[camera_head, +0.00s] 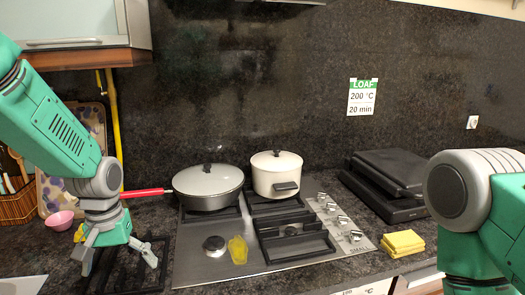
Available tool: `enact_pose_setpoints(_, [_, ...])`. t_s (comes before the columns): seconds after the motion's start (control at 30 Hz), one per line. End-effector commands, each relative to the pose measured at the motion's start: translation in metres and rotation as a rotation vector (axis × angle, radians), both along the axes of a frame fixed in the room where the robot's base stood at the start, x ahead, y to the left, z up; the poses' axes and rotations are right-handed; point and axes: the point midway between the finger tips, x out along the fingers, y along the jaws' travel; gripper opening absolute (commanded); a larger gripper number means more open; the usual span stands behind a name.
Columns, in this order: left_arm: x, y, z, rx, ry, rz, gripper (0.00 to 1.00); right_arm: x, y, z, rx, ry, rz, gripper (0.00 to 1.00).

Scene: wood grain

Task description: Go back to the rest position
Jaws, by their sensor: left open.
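My left gripper (118,262) points down at the left side of the stove, with its two fingers spread apart and nothing between them. It hangs above a black grate (135,278) lying on the dark counter; I cannot tell the exact height. My left arm comes in from the upper left. My right arm fills the lower right, and its gripper is out of the picture.
A lidded pan (208,190) with a red handle (146,193) and a white pot (276,175) stand on the hob (195,265). A yellow item (238,250) lies on its front. Yellow sponges (403,243), a black appliance (385,185) and a pink bowl (59,220) stand nearby.

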Motion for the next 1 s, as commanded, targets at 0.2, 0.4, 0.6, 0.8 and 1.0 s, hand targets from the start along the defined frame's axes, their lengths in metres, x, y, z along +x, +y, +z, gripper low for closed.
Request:
enact_pose_setpoints(0.2, [-0.010,-0.001,-0.035,0.002,0.003,-0.018,1.00,0.000,0.000,-0.007,0.000,0.000,0.000,0.40])
enact_pose_setpoints(0.4, [-0.028,-0.001,-0.081,0.003,-0.002,-0.040,1.00,0.000,0.000,-0.016,0.000,0.000,0.000,0.40])
enact_pose_setpoints(0.6, [-0.063,-0.006,-0.144,0.009,-0.006,-0.079,1.00,0.000,0.000,-0.030,0.000,0.000,0.001,0.40])
enact_pose_setpoints(0.8, [-0.134,-0.010,-0.238,0.012,-0.006,-0.145,1.00,0.000,0.000,-0.055,0.000,0.000,0.000,0.40])
enact_pose_setpoints(1.0, [-0.239,-0.013,-0.317,0.009,-0.024,-0.236,1.00,-0.001,0.000,-0.086,0.000,0.000,0.000,0.40])
